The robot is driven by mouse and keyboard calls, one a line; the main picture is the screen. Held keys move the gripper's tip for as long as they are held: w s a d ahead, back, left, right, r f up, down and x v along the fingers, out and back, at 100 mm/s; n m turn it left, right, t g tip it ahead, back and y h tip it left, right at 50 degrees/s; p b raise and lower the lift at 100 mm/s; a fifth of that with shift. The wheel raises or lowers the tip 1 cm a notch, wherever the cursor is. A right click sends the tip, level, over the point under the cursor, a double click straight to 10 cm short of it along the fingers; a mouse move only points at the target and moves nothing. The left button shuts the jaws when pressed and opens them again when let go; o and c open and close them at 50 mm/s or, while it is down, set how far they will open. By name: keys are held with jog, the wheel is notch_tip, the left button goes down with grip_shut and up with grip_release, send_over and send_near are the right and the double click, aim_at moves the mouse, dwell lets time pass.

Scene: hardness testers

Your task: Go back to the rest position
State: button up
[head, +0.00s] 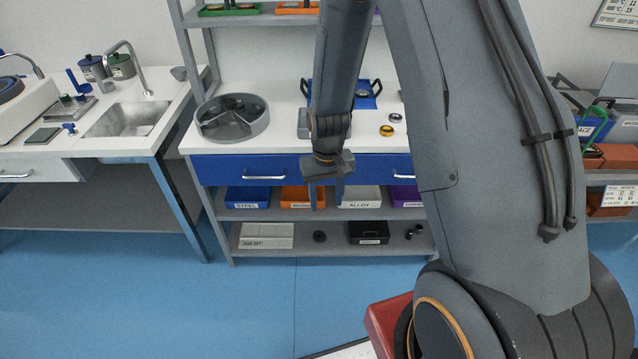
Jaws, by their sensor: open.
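My gripper (326,196) hangs at the end of my arm in the middle of the head view, pointing down in front of the blue drawer front (240,170) of the workbench. Its two fingers are apart and nothing shows between them. It appears to be on the near side of the bench, with the lower shelf bins behind it. My arm's large links cover the right part of the bench and much of the right side of the view.
Lower shelves hold a blue bin (248,196) and an orange bin (297,197). A sink counter (128,120) is at left. The blue floor (130,290) at front left is clear.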

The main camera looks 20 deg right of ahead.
jog(key=s+r+t, duration=0.1)
jog(key=s+r, duration=1.3)
jog(key=r, duration=0.4)
jog(key=shift+r, duration=0.35)
